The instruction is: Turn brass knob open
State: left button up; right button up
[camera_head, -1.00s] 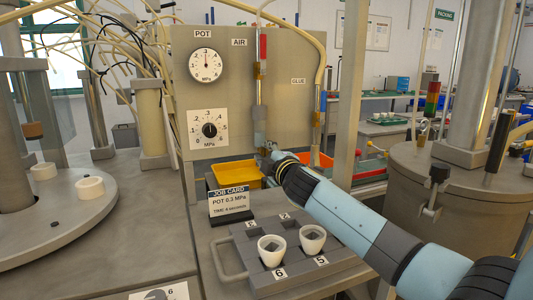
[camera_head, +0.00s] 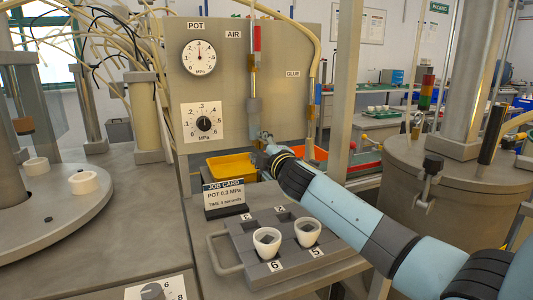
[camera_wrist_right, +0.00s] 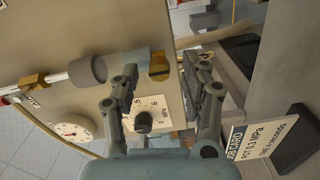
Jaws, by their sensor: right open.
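The brass knob (camera_wrist_right: 160,68) is a small gold-coloured piece at the end of the air line's blue-grey valve body (camera_wrist_right: 125,66), low on the beige panel. In the right wrist view it lies between the fingertips of my right gripper (camera_wrist_right: 162,72), which is open. I cannot tell whether either finger touches it. In the head view my right gripper (camera_head: 262,145) is at the lower end of the vertical air line (camera_head: 254,105), and the knob is not clearly visible there. My left gripper is not in view.
The panel (camera_head: 224,100) bears the pot gauge (camera_head: 199,57) and a black dial (camera_head: 204,123). A yellow bin (camera_head: 230,166), a job card (camera_head: 225,194) and a block with two white cups (camera_head: 266,242) are below. The glue line (camera_head: 310,104) hangs to the right.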

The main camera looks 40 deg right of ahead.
jog(key=v, duration=1.1)
jog(key=shift+s+a, duration=0.2)
jog(key=shift+s, duration=0.05)
jog(key=shift+f, duration=0.1)
